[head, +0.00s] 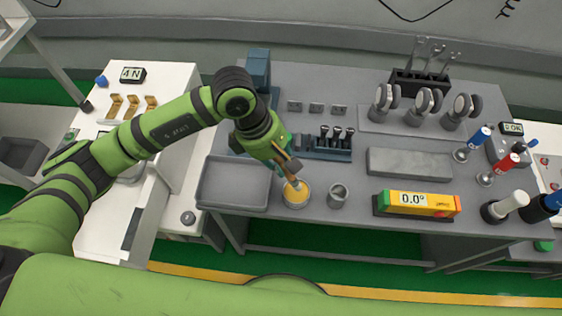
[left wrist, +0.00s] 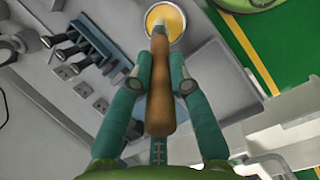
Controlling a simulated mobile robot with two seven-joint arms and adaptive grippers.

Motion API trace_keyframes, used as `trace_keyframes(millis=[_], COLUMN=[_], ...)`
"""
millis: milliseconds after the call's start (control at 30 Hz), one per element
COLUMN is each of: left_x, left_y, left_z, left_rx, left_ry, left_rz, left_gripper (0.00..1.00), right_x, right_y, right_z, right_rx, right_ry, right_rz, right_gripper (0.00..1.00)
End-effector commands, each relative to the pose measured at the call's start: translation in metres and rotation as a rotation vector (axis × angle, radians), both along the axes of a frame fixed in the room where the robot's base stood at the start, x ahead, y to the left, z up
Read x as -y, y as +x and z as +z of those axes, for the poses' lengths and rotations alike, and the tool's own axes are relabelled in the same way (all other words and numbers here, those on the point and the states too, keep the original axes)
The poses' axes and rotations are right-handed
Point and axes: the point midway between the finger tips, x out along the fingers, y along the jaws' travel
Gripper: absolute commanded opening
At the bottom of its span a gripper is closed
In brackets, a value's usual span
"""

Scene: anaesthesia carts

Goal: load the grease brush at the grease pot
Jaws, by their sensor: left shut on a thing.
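The grease pot (head: 296,193) is a small round metal cup of yellow grease near the front edge of the grey bench. My left gripper (head: 286,167) is just above and behind it, shut on the grease brush. In the left wrist view the gripper (left wrist: 157,85) holds the brush's brown wooden handle (left wrist: 158,100) between its teal fingers. The brush's far end points into the mouth of the grease pot (left wrist: 166,20). Whether the bristles touch the grease cannot be told. My right gripper is not in view.
An empty grey tray (head: 235,184) lies left of the pot. An empty metal cup (head: 337,195) stands close on its right. Farther right are a yellow level reading 0.0° (head: 416,204) and a grey block (head: 410,163). A rack of small tools (head: 332,143) is behind.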

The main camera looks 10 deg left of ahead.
Motion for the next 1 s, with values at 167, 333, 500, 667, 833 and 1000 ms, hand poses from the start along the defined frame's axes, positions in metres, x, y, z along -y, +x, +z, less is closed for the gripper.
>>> trace_keyframes(millis=[167,333,500,667,833,1000], left_x=[0.0,0.0,0.0,0.0,0.0,0.0], left_y=[0.001,0.001,0.001,0.001,0.001,0.001], left_z=[0.017,0.031,0.044,0.045,0.045,0.045], left_rx=[0.002,0.003,0.003,0.001,0.001,0.001], left_ry=[0.0,-0.001,-0.001,-0.001,-0.001,-0.001], left_rz=[0.001,0.0,0.001,0.002,0.002,0.002], left_gripper=[0.0,0.0,0.0,0.0,0.0,0.0], right_x=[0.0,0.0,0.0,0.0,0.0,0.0], right_y=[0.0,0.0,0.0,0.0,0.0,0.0], right_z=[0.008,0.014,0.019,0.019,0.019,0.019], right_rx=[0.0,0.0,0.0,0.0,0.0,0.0], right_ry=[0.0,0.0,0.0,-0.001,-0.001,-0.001], right_rz=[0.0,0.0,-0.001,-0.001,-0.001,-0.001], right_gripper=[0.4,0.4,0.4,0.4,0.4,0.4])
